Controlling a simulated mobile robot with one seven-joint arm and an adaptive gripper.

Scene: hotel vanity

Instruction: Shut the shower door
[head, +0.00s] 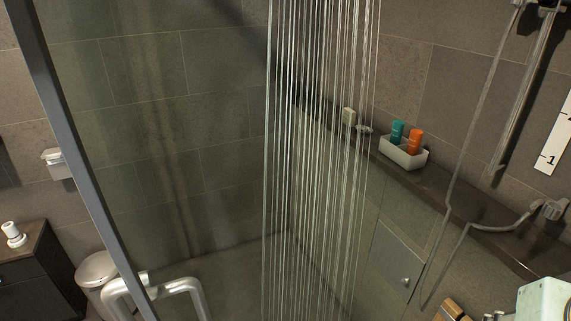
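The shower door is a clear glass panel with a dark grey metal edge (78,150) that slants down the left side of the head view. A silver bar handle (182,286) sits low on the door near this edge, with bent metal bars showing on both sides of it. The bottom of the handle is cut off by the picture edge. The door's hinges and bottom are not visible, and I cannot tell how far open it stands. My gripper is not recognizable in this view, and nothing is seen touching the handle.
Water streams (320,150) fall in the middle. A white caddy (404,154) with teal and orange bottles stands on a wall ledge. A shower hose and rail hang at right. A pale green block (543,300) is cut off at bottom right. A dark cabinet (38,275) and bin (97,270) stand left.

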